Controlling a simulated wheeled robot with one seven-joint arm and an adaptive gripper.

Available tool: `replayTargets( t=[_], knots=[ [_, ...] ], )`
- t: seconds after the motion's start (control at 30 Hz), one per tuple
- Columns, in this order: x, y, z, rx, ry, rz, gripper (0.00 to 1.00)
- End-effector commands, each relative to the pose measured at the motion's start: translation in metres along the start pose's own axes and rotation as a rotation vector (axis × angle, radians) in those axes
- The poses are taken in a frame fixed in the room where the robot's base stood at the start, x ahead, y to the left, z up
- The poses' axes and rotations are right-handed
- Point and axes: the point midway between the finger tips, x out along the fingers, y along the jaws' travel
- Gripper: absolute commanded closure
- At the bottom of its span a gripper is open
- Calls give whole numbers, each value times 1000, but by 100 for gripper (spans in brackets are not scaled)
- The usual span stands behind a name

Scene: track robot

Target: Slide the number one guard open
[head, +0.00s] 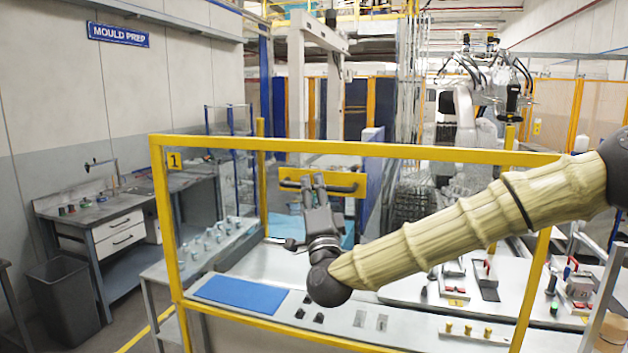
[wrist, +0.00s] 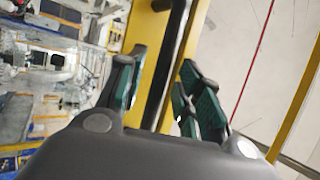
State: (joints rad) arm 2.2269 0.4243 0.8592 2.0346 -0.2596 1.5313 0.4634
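The number one guard is a yellow frame (head: 350,147) with a clear panel, standing across the near bench. A plate marked 1 (head: 174,160) is at its upper left corner. A black bar handle (head: 338,189) on a yellow plate sits below the top rail. My gripper (head: 313,181) is at the handle's left part. In the wrist view the handle bar (wrist: 172,60) runs between the green-padded fingers of my gripper (wrist: 165,75). The fingers are spread, with a visible gap beside the bar. Whether either pad touches the bar is unclear.
Behind the guard, the bench holds a blue mat (head: 241,294) and small fixtures with red parts (head: 576,282). A white robot arm (head: 465,125) stands farther back. A workbench (head: 120,220) and a dark bin (head: 65,300) are at the left. My arm crosses the guard's right half.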

Motion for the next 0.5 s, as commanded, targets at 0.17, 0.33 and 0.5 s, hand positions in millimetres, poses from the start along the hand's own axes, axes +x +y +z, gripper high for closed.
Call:
replayTargets(
  t=[0.17,0.33,0.5],
  knots=[
    [10,0,0,0,1,0,65],
    [11,1,0,0,0,0,65],
    [11,1,0,0,0,0,72]
  ],
)
